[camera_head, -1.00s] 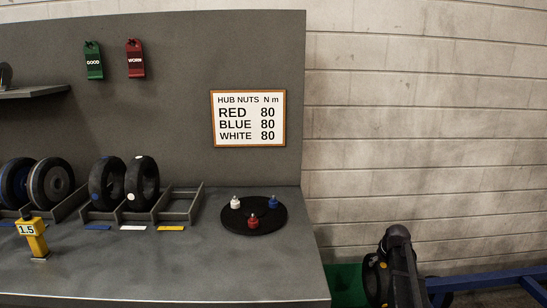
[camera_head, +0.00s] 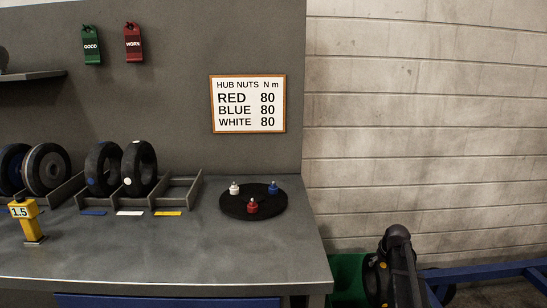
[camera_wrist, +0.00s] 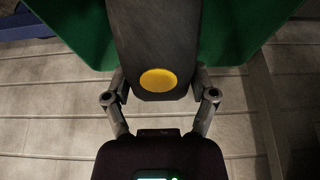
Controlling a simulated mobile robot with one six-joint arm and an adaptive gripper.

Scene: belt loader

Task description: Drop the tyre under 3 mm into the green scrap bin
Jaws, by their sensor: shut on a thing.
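A black tyre (camera_wrist: 150,35) with a yellow dot (camera_wrist: 160,80) is held between the fingers of my gripper (camera_wrist: 160,64) in the wrist view. My gripper is shut on it, and the tyre hides the fingertips. The green scrap bin (camera_wrist: 226,40) shows on both sides of the tyre, behind it in that view. In the head view the tyre (camera_head: 371,279) shows beside my dark arm, in front of the green bin (camera_head: 346,277), right of the bench. I cannot tell how high the tyre is over the bin. A yellow gauge (camera_head: 25,219) reading 1.5 stands on the bench.
The bench (camera_head: 200,255) has a rack with several tyres (camera_head: 138,168) and an empty slot at its right. A black disc (camera_head: 235,207) carries white, red and blue nuts. A blue frame (camera_head: 490,271) lies right of my arm. A block wall stands behind.

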